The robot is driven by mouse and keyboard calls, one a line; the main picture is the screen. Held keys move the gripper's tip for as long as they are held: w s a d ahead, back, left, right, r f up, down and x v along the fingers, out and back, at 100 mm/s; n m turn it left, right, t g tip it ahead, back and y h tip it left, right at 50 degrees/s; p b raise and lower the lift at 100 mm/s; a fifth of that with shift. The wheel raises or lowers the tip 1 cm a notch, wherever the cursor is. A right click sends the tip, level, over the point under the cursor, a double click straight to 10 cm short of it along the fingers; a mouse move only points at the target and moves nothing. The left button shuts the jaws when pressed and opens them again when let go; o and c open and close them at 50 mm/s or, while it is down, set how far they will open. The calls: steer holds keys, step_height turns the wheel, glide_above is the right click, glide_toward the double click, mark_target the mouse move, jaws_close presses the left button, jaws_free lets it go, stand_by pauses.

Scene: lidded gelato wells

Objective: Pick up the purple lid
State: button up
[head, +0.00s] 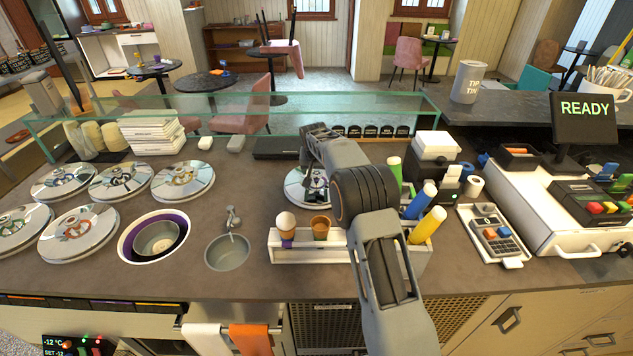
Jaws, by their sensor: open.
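A round shiny metal lid (300,190) lies on the counter behind the cone holder, partly hidden by my arm. A small purple-blue mark shows on it, so it looks like the purple lid. My gripper (318,150) is at the end of my arm, above and around the back of this lid. It is open and holds nothing that I can see. Its fingertips are mostly hidden, so I cannot tell whether they touch the lid. An uncovered well with a purple inside (181,226) is at the left, with a grey bowl (156,238) in it.
Several other metal lids (182,181) cover the left of the counter. A sink (228,252) and a white cone holder (290,256) stand in front. Coloured bottles (428,226) stand close right of my arm. A glass guard (230,110) runs along the back.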

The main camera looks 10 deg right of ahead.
steer(key=shift+x, duration=1.15)
steer(key=c, duration=1.2)
steer(key=shift+r, duration=0.1)
